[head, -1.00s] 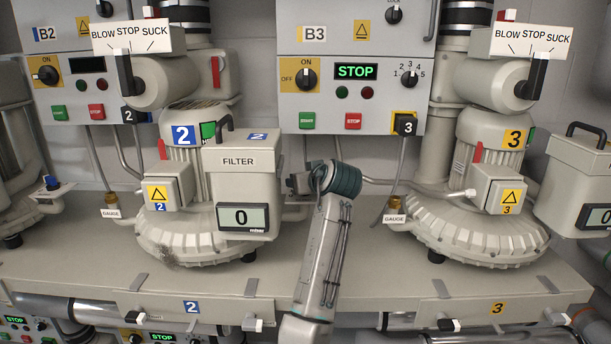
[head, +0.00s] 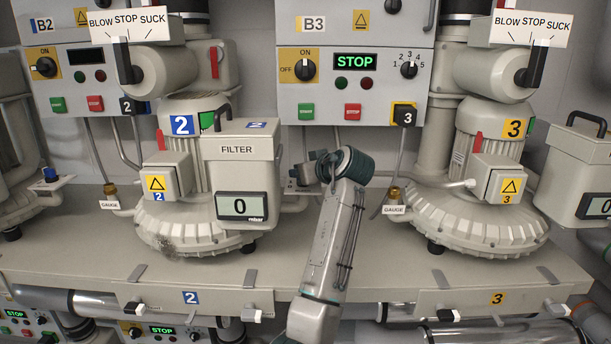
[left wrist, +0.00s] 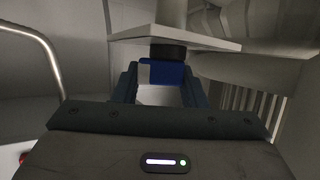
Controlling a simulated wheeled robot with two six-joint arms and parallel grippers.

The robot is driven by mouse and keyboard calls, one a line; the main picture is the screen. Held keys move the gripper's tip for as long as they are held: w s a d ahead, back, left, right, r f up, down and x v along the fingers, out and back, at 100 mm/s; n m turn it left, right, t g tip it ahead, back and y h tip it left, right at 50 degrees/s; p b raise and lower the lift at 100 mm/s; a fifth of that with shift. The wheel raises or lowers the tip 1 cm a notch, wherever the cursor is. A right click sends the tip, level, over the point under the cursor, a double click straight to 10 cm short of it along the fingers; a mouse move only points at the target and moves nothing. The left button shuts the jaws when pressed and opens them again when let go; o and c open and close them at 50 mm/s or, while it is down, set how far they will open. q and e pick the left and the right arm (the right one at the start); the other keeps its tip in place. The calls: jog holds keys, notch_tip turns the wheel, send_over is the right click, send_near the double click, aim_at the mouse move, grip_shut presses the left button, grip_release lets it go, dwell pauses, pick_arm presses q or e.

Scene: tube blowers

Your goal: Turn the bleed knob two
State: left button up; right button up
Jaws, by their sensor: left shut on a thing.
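The bleed knob two (left wrist: 166,73) is blue with a white patch. In the left wrist view it sits under a pale plate, joined to a dark collar. My left gripper (left wrist: 160,88) has a finger on each side of it and is shut on it. In the head view my left arm rises from the bottom middle, and its gripper (head: 300,182) reaches left beside the filter box (head: 238,170) of blower 2. The knob cannot be made out there. The filter box display (head: 242,206) reads 0. My right gripper is not in view.
Blower 2 (head: 190,236) and blower 3 (head: 478,225) stand on the bench (head: 330,262) on either side of my arm. A brass gauge fitting (head: 395,195) is just right of my wrist. Panel B3 (head: 350,95) reads STOP. Another blue knob (head: 50,174) is at far left.

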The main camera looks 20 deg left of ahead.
pick_arm(q)
jog(key=n+g+y+b, duration=0.2)
jog(key=n+g, duration=0.1)
jog(key=shift+w, duration=0.1)
jog(key=shift+a+n+g+y+b, duration=0.1)
jog(key=shift+n+g+y+b, duration=0.5)
jog(key=shift+n+g, duration=1.3)
jog(key=shift+g, duration=0.2)
jog(key=o, duration=1)
jog(key=shift+a, duration=0.1)
